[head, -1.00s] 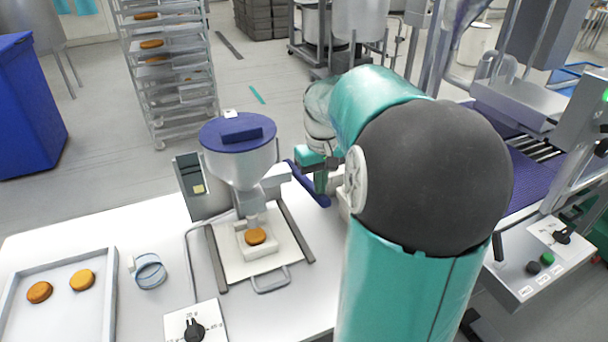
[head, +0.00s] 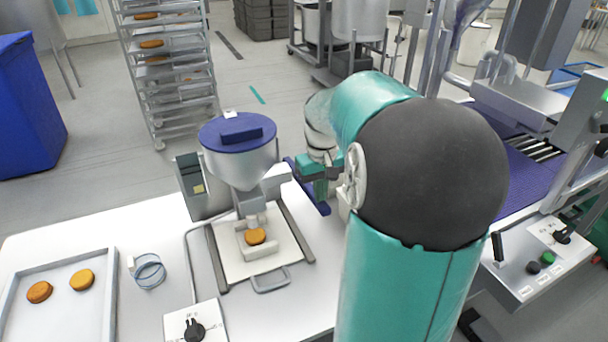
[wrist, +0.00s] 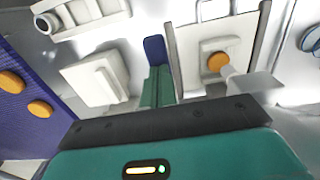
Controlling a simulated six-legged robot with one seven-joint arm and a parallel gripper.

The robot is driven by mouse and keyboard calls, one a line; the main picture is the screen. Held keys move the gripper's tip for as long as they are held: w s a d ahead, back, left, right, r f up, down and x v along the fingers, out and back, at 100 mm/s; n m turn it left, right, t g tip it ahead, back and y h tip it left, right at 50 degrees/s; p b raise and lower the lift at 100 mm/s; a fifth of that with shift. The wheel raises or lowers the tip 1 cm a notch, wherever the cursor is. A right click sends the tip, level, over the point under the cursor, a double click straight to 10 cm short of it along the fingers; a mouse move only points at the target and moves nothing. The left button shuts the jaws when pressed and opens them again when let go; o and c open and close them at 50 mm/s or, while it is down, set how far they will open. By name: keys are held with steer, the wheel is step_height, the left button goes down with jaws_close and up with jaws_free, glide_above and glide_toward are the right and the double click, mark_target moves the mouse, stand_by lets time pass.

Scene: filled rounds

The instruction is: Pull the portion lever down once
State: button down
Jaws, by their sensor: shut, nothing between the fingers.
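The filling machine stands on the white table, with a blue-lidded steel hopper (head: 238,160) over a plate. The portion lever (head: 323,208) is a dark blue bar at the machine's right side, slanting down to the right. It also shows in the wrist view (wrist: 154,49), just beyond my fingertips. My gripper (head: 318,188) is at the lever, its teal fingers shut with nothing between them. They overlap the lever in the picture; whether they touch it I cannot tell. The middle of the lever is hidden behind them. An orange-brown round (head: 255,236) lies under the nozzle.
A tray (head: 108,290) with two rounds is at the left, beside a clear ring-shaped item (head: 149,271). A dial box (head: 193,328) is at the front edge. A conveyor with a blue belt (head: 530,185) stands at the right, and a rack (head: 170,75) behind.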

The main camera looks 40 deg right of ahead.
mark_target(321, 206)
steer(key=shift+f, duration=0.15)
steer(key=shift+s+f, duration=0.2)
steer(key=shift+f, duration=0.85)
steer(key=shift+s+a+f, duration=0.1)
steer(key=shift+s+f, duration=0.05)
steer(key=shift+f, duration=0.85)
step_height(321, 206, up, 15)
stand_by(1.4)
stand_by(0.4)
